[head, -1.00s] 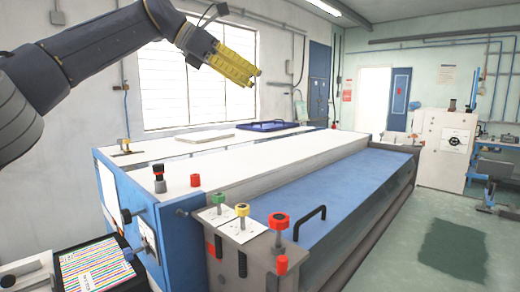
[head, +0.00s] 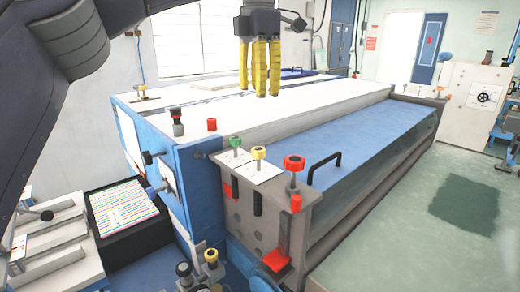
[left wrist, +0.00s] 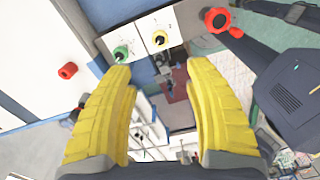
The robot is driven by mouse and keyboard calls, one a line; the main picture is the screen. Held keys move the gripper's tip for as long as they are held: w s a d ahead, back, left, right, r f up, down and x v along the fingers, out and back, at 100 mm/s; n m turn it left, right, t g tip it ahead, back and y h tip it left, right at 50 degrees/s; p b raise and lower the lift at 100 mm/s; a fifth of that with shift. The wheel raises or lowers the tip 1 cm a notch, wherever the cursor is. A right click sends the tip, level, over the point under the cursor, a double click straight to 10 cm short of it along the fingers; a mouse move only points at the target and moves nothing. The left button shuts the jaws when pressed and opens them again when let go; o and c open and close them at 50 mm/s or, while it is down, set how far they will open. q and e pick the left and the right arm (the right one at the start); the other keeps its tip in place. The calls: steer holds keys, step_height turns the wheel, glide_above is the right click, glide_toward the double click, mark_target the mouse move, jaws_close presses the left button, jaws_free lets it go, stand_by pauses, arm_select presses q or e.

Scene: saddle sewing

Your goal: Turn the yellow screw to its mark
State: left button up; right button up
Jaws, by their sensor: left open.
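The yellow screw (head: 258,153) stands upright on a white marked plate at the near end of the machine, between the green screw (head: 235,142) and the larger red screw (head: 294,163). In the left wrist view the yellow screw (left wrist: 159,38) shows ahead of the fingers, with the green one (left wrist: 121,53) and the red one (left wrist: 217,20) at its sides. My left gripper (head: 262,92) is open and empty, its yellow fingers pointing down above the white machine top. It is apart from the screw. The mark is too small to make out. My right gripper is not in view.
A black handle (head: 324,167) rises from the blue cover (head: 370,140). A striped sheet in a black tray (head: 85,204) lies at lower left.

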mark_target(259, 149)
arm_select(q)
step_height(259, 149, down, 15)
steer(key=shift+f, duration=0.1)
stand_by(0.4)
jaws_close()
stand_by(0.5)
